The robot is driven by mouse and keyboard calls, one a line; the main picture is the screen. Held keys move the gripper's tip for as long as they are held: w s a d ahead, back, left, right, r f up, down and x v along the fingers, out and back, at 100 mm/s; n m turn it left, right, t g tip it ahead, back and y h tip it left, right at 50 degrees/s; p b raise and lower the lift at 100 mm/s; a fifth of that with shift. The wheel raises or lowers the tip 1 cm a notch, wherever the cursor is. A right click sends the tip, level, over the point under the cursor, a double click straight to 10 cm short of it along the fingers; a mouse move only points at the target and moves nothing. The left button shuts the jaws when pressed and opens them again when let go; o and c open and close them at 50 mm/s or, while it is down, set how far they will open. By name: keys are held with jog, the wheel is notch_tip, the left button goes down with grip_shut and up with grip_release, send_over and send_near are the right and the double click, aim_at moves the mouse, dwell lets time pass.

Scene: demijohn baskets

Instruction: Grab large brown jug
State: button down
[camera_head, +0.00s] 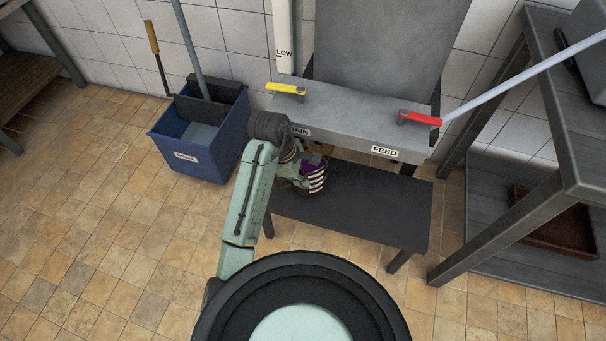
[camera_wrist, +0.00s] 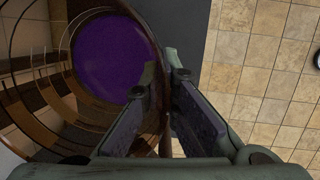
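In the wrist view a large brown jug (camera_wrist: 105,100) fills the left side, with a round purple area (camera_wrist: 112,52) within its outline and curved bands around it. In the head view a small purple and white-striped part (camera_head: 316,178) shows at the end of my arm, over the dark low table; my arm hides the rest. My gripper (camera_wrist: 167,75) is at the jug's right edge in the wrist view. Its two fingers are a little apart at the tips, with a brown edge between them. Whether they press on that edge is unclear.
The dark low table (camera_head: 370,210) stands before a grey machine (camera_head: 345,115) with a yellow lever (camera_head: 286,90) and a red lever (camera_head: 419,118). A blue mop bucket (camera_head: 205,135) stands at left, a dark rack (camera_head: 520,220) at right. The tiled floor at lower left is clear.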

jog(key=shift+r, duration=0.25)
jog(key=shift+r, duration=0.6)
jog(key=s+a+b, duration=0.1)
jog(key=s+a, duration=0.1)
jog(key=s, duration=0.6)
jog(key=s+a+b, duration=0.2)
jog(key=s+a, duration=0.1)
jog(key=s, duration=0.6)
jog(key=shift+a, duration=0.25)
jog(key=shift+s, duration=0.1)
dwell(0.4)
jog(key=shift+f, duration=0.1)
